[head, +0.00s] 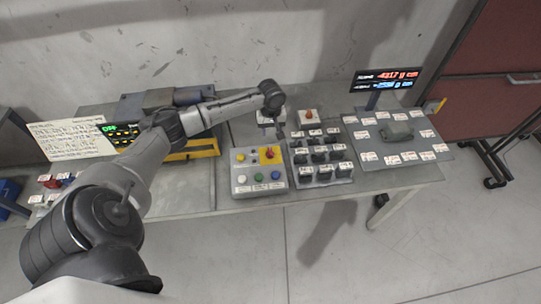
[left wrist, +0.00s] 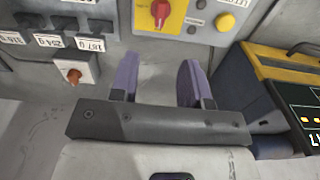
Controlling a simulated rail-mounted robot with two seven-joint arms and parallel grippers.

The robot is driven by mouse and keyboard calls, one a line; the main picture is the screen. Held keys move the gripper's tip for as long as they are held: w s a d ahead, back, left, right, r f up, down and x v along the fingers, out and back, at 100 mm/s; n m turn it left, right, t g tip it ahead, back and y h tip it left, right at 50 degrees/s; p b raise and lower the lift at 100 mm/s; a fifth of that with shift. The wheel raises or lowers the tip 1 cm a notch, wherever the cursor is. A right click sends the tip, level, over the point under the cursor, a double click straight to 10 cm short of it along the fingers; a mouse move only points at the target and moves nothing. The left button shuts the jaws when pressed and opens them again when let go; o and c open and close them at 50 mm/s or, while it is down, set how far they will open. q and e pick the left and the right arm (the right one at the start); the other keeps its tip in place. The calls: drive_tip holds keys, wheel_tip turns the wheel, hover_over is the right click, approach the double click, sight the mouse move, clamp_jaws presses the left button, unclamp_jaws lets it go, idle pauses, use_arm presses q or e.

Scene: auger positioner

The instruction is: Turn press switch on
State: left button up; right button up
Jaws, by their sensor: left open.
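A grey control box (head: 259,172) stands at the front of the table. It carries a red rotary knob on a yellow plate (head: 270,154) and several coloured push buttons. A smaller white box with a red knob (head: 308,115) sits behind the weights; its knob also shows in the left wrist view (left wrist: 74,75). No label marks either knob clearly as the press switch. My left gripper (head: 272,133) is behind the control box. In the left wrist view its fingers (left wrist: 158,75) are apart and empty, with the yellow-plate knob (left wrist: 160,11) beyond them. My right gripper is out of view.
A rack of dark labelled weights (head: 321,157) stands right of the control box. A scale display (head: 386,79) stands behind a tray of labels (head: 366,141). A yellow and grey machine (head: 195,147) lies to the left, partly behind my arm.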

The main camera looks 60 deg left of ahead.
sight(270, 151)
use_arm(q)
drive_tip(key=f, duration=0.4)
drive_tip(key=f+b, duration=0.1)
drive_tip(key=f, duration=0.4)
drive_tip(key=f+b, duration=0.1)
drive_tip(key=f, duration=0.3)
drive_tip(key=shift+a+f, duration=0.25)
drive_tip(key=shift+a, duration=0.05)
drive_tip(key=shift+c, duration=0.2)
clamp_jaws()
